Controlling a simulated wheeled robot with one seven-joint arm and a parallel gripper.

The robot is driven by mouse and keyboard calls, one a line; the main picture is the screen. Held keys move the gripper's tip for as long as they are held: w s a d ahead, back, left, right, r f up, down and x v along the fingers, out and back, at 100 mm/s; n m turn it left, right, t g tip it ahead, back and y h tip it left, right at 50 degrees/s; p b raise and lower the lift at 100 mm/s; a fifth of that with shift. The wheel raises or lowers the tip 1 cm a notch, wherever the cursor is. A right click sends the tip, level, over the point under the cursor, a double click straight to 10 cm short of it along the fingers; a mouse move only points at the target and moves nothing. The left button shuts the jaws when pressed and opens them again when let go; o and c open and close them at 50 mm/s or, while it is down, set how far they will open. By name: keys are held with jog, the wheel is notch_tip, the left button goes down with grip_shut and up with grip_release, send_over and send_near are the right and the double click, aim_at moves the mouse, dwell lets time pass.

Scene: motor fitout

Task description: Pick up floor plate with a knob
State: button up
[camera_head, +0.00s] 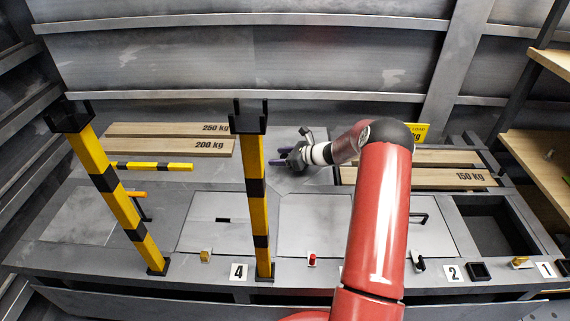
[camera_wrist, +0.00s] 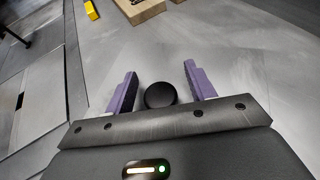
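My gripper (camera_head: 284,158) reaches over the grey floor at the back middle in the head view. In the wrist view my gripper (camera_wrist: 163,85) has its two purple fingers apart. A round black knob (camera_wrist: 160,95) lies between them, with a narrow gap visible on each side. The grey floor plate (camera_wrist: 235,60) around the knob fills much of the wrist view; its edges are hard to make out. In the head view I cannot make out the knob near the gripper.
Yellow-black posts (camera_head: 257,190) and (camera_head: 118,202) stand at left. Wooden beams marked 250 kg (camera_head: 165,129) and 200 kg (camera_head: 170,147) lie behind them, with a yellow-black bar (camera_head: 152,166) in front. Another 150 kg beam (camera_head: 425,177) and an open square recess (camera_head: 492,228) are at right.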

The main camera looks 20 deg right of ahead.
grip_shut()
jog(key=shift+r, duration=0.1)
